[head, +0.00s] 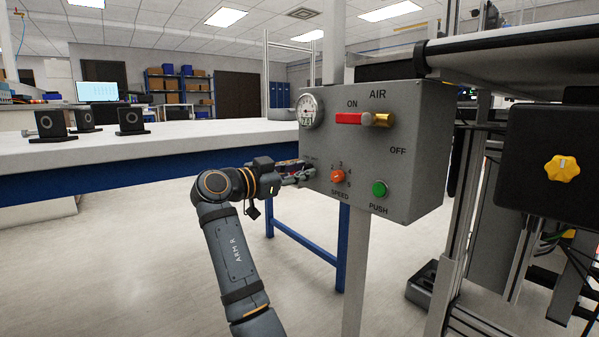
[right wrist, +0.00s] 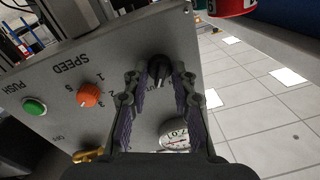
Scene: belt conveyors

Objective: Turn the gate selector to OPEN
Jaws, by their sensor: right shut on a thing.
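The gate selector, a black knob (right wrist: 160,70) with a pale pointer mark, is on the face of the grey control box (head: 415,130). In the right wrist view it sits between the two fingers of my right gripper (right wrist: 157,80), which is shut on it. In the head view my right gripper (head: 303,173) is at the left end of the box face and hides the knob. The lettering around the knob is mostly covered, so I cannot read which position it points to. My left gripper is not in view.
On the same box are an orange speed knob (head: 338,176), a green push button (head: 379,188), a red air lever (head: 349,118) and a round gauge (head: 310,109). A long table (head: 160,140) stands behind. A machine frame with a yellow knob (head: 562,169) stands right.

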